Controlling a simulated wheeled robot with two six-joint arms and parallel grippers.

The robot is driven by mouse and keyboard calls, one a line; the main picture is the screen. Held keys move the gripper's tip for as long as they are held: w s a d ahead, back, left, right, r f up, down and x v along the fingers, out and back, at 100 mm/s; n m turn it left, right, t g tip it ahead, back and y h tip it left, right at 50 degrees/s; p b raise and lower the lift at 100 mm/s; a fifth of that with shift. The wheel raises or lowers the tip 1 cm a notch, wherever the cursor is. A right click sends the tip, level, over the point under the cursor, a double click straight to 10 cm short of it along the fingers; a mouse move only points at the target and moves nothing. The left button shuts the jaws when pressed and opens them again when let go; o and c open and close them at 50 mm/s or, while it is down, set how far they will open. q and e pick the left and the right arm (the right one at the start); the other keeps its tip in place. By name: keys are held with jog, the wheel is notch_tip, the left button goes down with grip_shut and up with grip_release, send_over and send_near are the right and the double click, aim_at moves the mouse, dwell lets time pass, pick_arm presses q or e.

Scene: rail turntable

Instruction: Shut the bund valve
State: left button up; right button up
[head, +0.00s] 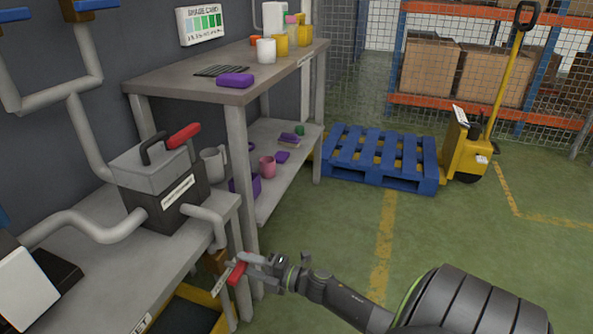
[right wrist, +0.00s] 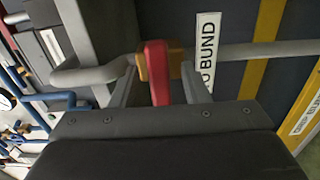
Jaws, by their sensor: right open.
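The bund valve has a brass body (head: 216,261) and a red lever (head: 236,272), below the outlet pipe at the bench's front edge. In the right wrist view the red lever (right wrist: 158,75) points from the brass body (right wrist: 150,66) toward my gripper, across the line of the grey pipe (right wrist: 265,51). A white sign (right wrist: 207,55) reading "BUND" is beside it. My right gripper (head: 250,266) is open at the lever; in the wrist view its fingers (right wrist: 158,88) stand on either side of it. Contact cannot be told. My left gripper is out of view.
A grey box with a red handle (head: 183,135) sits on the near bench (head: 115,285). A shelved table (head: 270,75) with cups stands behind. A blue pallet (head: 380,158) and yellow pallet truck (head: 465,150) are at the back. Green floor (head: 480,240) is clear at the right.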

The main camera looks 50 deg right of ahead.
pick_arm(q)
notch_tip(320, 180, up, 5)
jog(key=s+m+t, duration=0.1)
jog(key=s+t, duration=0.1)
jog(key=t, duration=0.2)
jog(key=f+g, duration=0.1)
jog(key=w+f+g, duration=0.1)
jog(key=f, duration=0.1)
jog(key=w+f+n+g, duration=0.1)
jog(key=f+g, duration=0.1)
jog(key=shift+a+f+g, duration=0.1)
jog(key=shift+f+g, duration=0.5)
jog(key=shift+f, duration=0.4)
pick_arm(e)
jog(key=v, duration=1.5)
jog(key=shift+s+d, duration=0.15)
jog(key=shift+s, duration=0.15)
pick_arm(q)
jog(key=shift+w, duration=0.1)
